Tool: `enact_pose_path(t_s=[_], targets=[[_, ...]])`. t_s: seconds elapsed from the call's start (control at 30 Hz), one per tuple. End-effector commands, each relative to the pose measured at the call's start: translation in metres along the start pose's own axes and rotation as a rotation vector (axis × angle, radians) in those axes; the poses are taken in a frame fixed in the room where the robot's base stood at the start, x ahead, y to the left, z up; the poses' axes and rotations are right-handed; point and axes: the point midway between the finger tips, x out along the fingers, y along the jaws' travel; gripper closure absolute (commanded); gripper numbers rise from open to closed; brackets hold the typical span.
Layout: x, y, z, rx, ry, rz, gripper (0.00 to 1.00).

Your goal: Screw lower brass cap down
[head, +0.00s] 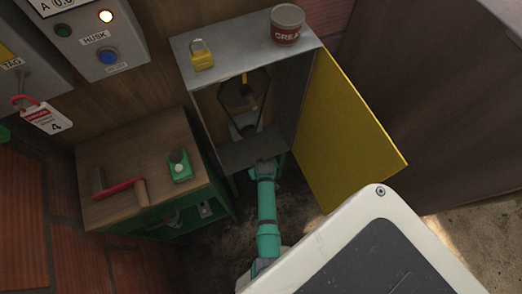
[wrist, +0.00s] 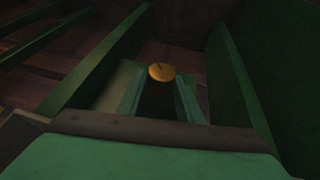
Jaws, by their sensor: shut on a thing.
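The lower brass cap (wrist: 161,72) shows in the wrist view as a small round yellow disc with a dark mark on its face. My gripper (wrist: 160,84) is shut on it, with a finger on either side. In the head view my gripper (head: 264,164) is at the lower front edge of the open metal housing (head: 250,156). The cap cannot be made out there. What the cap sits on, and how far down it is, is hidden.
The yellow door (head: 345,135) stands open to the right of my arm. A belt drive (head: 246,95) is inside the housing. A grease tin (head: 287,25) and a yellow padlock (head: 202,56) are on top. A wooden bench (head: 140,150) with a hammer (head: 120,188) stands left.

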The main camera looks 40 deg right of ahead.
Motion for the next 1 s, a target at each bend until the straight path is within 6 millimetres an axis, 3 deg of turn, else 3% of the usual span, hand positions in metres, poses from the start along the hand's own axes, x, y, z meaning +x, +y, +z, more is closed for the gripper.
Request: enact_pose_path(t_s=[0.5,1.0], targets=[[0.0011,0.0067,0.0006,0.132,0.006,-0.315,0.9],[0.0018,0.0077,0.0014,0.173,0.007,-0.418,0.9]])
